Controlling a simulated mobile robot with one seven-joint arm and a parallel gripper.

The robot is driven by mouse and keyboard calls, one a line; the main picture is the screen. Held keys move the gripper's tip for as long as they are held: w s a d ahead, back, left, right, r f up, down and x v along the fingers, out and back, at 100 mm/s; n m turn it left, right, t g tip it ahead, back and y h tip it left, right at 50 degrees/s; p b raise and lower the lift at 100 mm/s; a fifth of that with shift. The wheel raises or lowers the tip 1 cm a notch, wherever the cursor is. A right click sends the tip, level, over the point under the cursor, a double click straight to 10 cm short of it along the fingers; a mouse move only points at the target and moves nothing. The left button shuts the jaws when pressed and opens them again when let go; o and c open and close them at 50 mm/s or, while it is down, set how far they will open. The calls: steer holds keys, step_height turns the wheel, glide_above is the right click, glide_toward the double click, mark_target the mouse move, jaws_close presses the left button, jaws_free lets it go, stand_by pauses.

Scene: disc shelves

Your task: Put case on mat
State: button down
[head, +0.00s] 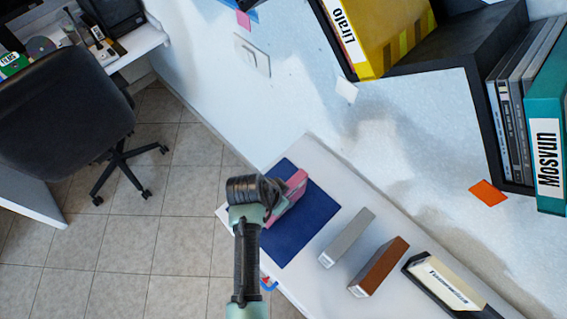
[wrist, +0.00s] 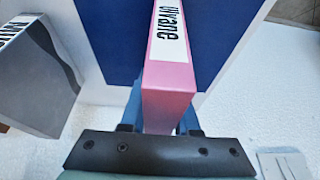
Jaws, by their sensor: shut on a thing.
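A pink case (head: 291,192) is over the dark blue mat (head: 301,222) on the white table, partly hidden by my arm in the head view. My gripper (wrist: 160,115) is shut on the pink case (wrist: 172,88), one blue finger on each side of it. The case stands on edge, and its white label reads "Uyane". The mat (wrist: 112,35) spreads behind and on both sides of the case in the wrist view. I cannot tell whether the case touches the mat.
A grey case (head: 346,238), a brown case (head: 378,267) and a black-and-cream case (head: 445,285) stand on the table right of the mat. A wall shelf (head: 455,58) holds several cases. An office chair (head: 65,110) stands at left on the tiled floor.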

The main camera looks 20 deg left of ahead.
steer(key=shift+f, duration=0.2)
steer(key=c, duration=0.6)
jaws_free()
steer(key=shift+c, duration=0.2)
steer(key=v, duration=1.2)
steer(key=shift+r, duration=0.1)
